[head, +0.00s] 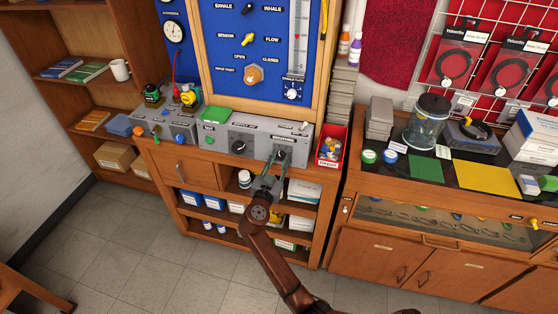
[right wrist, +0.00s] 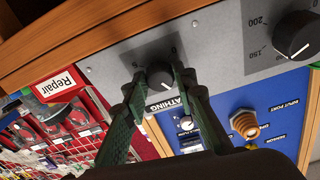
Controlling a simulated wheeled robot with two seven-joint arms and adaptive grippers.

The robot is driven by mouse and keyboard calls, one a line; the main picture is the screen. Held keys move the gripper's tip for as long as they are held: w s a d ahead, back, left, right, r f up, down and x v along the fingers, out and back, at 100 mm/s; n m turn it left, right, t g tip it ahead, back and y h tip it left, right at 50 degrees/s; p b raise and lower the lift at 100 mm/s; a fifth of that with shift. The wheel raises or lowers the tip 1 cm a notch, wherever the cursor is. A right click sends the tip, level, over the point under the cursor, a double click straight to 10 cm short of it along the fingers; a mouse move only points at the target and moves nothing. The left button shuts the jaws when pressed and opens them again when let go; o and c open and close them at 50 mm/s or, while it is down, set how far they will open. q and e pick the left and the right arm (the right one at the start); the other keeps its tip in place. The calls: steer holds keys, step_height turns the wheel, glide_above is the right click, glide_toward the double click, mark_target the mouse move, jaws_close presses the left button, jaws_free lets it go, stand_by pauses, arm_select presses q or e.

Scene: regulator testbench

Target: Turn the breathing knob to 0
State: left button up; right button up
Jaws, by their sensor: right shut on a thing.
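The breathing knob (head: 281,154) is a small black dial with a white pointer mark on the right part of the grey front panel (head: 260,146). It also shows in the right wrist view (right wrist: 159,80), where the panel appears turned over and part of the BREATHING label is covered by a finger. My right gripper (head: 277,162) reaches the panel from below, its two green fingers on either side of the knob. In the right wrist view the gripper (right wrist: 158,78) is shut on the knob. My left gripper is not in view.
Another black knob (head: 239,147) with a scale sits left on the same panel. A red Repair bin (head: 331,148) stands close at the right. A blue board (head: 262,30) rises behind. Shelves with bottles and boxes lie below the panel; the floor (head: 150,240) is clear.

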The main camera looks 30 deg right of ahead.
steer(key=n+t+y+p, duration=0.1)
steer(key=n+p, duration=0.1)
steer(key=n, duration=0.3)
steer(key=shift+s+d+r, duration=0.1)
steer(key=shift+r, duration=0.05)
steer(key=n+y+p, duration=0.1)
steer(key=n+p, duration=0.1)
steer(key=n, duration=0.2)
steer(key=shift+r+p, duration=0.1)
steer(key=shift+p, duration=0.3)
steer(key=n+y+p, duration=0.1)
steer(key=n+p, duration=0.4)
steer(key=n+y+p, duration=0.1)
steer(key=n+p, duration=0.4)
steer(key=shift+s+d+r+n+p, duration=0.1)
steer(key=shift+d+r+n+p, duration=0.05)
steer(key=shift+n+p, duration=0.2)
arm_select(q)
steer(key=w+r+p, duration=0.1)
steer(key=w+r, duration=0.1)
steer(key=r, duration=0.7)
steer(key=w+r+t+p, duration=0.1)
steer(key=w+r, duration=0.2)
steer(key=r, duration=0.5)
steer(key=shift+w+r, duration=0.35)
arm_select(e)
steer(key=shift+f+n, duration=0.2)
steer(key=shift+n, duration=0.85)
steer(key=o, duration=1.2)
steer(key=shift+c, duration=0.2)
